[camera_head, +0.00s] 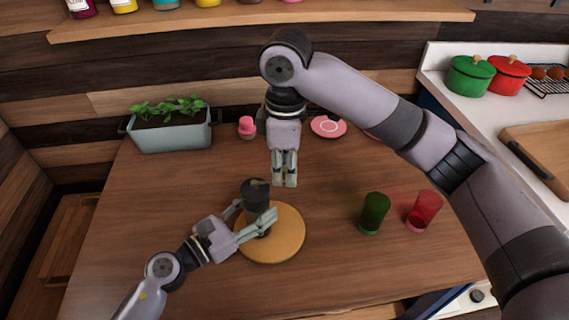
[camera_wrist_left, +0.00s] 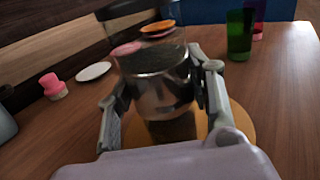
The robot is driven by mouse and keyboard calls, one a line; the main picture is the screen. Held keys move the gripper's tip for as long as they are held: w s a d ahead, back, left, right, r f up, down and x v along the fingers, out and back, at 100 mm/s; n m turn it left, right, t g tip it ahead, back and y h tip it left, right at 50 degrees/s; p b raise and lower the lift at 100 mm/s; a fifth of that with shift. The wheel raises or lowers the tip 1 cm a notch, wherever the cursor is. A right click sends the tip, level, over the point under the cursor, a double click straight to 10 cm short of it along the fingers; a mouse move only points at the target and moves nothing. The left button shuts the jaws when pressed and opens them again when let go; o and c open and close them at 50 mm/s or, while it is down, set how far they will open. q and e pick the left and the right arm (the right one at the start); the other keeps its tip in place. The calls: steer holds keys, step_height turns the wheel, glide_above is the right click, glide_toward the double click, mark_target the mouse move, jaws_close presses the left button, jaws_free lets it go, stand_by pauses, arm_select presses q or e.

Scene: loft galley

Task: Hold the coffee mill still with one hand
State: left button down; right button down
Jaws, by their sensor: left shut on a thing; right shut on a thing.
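The coffee mill (camera_head: 256,194), a dark upright cylinder, stands on a round wooden board (camera_head: 290,243). My left gripper (camera_head: 256,215) is shut around the mill's body from the front left. In the left wrist view the mill (camera_wrist_left: 160,75) looks shiny, with a dark band, and sits between both fingers; its top is cut off by the frame. My right gripper (camera_head: 285,184) points down behind and to the right of the mill, its fingers close together. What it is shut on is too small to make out.
A green glass (camera_head: 374,212) and a red glass (camera_head: 424,210) stand to the right on the table. A pink item (camera_head: 247,127), a pink plate (camera_head: 328,126) and a planter (camera_head: 171,135) line the back. The table's front right is clear.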

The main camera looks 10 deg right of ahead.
steer(key=c, duration=1.4)
jaws_free()
steer(key=shift+o, duration=0.2)
step_height(320, 180, up, 12)
